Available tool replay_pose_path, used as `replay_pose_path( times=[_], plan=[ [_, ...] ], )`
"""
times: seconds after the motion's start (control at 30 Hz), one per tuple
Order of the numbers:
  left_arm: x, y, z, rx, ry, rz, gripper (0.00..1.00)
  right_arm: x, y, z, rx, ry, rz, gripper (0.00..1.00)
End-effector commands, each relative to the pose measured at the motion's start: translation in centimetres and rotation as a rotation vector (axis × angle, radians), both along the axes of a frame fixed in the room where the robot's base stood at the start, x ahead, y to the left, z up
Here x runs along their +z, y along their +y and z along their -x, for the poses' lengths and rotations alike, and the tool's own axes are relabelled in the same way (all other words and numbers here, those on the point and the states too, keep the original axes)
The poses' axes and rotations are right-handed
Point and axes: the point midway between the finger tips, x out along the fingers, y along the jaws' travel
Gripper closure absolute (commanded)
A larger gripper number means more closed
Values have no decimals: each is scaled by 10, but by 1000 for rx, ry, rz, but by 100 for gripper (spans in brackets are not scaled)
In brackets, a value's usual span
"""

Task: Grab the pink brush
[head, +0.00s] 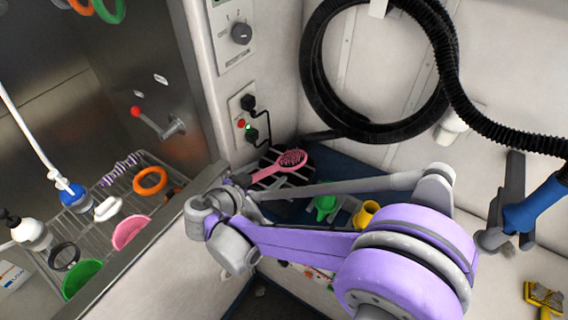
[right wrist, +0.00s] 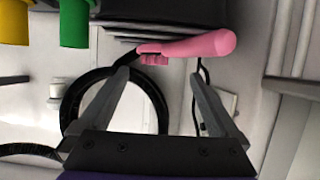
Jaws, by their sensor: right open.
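The pink brush (head: 290,161) lies at the back of the blue-topped counter in the head view, its bristle head to the right and its handle toward the left. In the right wrist view the brush (right wrist: 208,44) runs across the top, just beyond the fingertips, with its thick handle end at the right. My right gripper (right wrist: 160,78) is open, with nothing between its fingers. In the head view my right gripper (head: 248,187) is near the handle side of the brush, partly hidden by my own wrist. My left gripper is not in view.
A green object (head: 325,207) and a yellow cup-like object (head: 366,213) stand right of the brush. A black hose coil (head: 313,75) hangs on the wall behind. A plug with a cable (head: 252,135) is close by. The steel tub's edge (head: 165,222) runs along the left.

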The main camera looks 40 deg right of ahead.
Motion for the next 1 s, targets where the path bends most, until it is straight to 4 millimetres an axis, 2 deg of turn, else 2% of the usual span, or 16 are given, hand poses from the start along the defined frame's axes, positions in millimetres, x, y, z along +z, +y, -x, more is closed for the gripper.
replay_pose_path(
  times=[0.1,0.27,0.53,0.83,0.87,1.0],
  plan=[
    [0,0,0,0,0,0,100,-6,-13,-5,-2,0,0,3],
    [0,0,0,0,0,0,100,-9,-23,-8,-2,0,-1,3],
    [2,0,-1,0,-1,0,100,-23,-57,-21,-2,1,-1,3],
    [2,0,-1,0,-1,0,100,-26,-62,-24,2,2,0,3],
    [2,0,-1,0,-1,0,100,-25,-62,-24,2,2,0,4],
    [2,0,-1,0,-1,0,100,-25,-62,-23,2,2,0,30]
  ],
)
